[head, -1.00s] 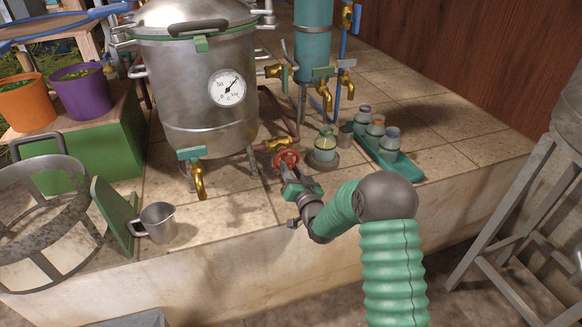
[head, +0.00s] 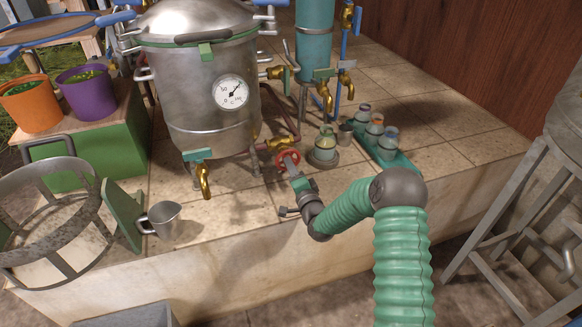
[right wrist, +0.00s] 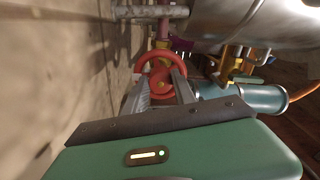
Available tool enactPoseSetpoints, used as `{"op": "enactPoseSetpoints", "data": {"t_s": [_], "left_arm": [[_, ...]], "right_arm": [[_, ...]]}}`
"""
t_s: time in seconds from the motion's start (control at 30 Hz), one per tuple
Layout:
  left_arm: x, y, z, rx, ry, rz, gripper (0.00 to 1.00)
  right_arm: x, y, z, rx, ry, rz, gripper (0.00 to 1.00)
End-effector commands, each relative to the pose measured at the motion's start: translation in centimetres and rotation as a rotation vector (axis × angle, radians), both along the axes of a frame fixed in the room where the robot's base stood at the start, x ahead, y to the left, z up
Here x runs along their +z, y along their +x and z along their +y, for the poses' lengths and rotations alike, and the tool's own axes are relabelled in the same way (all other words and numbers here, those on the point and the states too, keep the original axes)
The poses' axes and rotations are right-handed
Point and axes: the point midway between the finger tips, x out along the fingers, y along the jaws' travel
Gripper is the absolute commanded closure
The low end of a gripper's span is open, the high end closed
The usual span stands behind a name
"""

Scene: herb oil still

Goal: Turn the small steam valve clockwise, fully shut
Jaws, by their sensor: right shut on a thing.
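The small steam valve has a red handwheel (head: 282,155) on a brass body at the foot of the steel still, low over the tiled ledge. In the right wrist view the gripper's two grey fingers (right wrist: 162,88) reach the lower part of the rim from either side. The fingers hide part of the wheel. My left gripper is not in view.
The steel still (head: 205,95) with its dial stands behind. A brass tap (head: 204,180) is left of the valve; a metal cup (head: 164,219) is nearer. A small flask (head: 326,148) and a teal tray (head: 403,166) of bottles are close on the right.

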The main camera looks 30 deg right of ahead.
Motion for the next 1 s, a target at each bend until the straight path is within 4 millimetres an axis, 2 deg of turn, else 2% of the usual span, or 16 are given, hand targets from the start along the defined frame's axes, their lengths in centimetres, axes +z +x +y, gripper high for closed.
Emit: {"op": "enactPoseSetpoints", "data": {"t_s": [0.03, 0.7, 0.73, 0.87, 1.0], "left_arm": [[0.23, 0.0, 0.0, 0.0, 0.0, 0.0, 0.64], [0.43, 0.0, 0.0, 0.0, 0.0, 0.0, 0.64], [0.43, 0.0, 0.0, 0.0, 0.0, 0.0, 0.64], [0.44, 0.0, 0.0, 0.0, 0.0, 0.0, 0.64], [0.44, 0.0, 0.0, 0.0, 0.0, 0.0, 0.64]], "right_arm": [[0.03, -0.16, -0.51, -0.011, 0.017, -0.003, 1.0], [-0.2, -0.23, -0.67, -0.014, 0.079, -0.016, 1.0], [-0.21, -0.23, -0.66, -0.014, 0.079, -0.016, 0.66], [-0.17, -0.17, -0.51, -0.011, 0.079, -0.016, 0.49], [-0.13, -0.12, -0.36, -0.008, 0.079, -0.017, 0.47]]}}
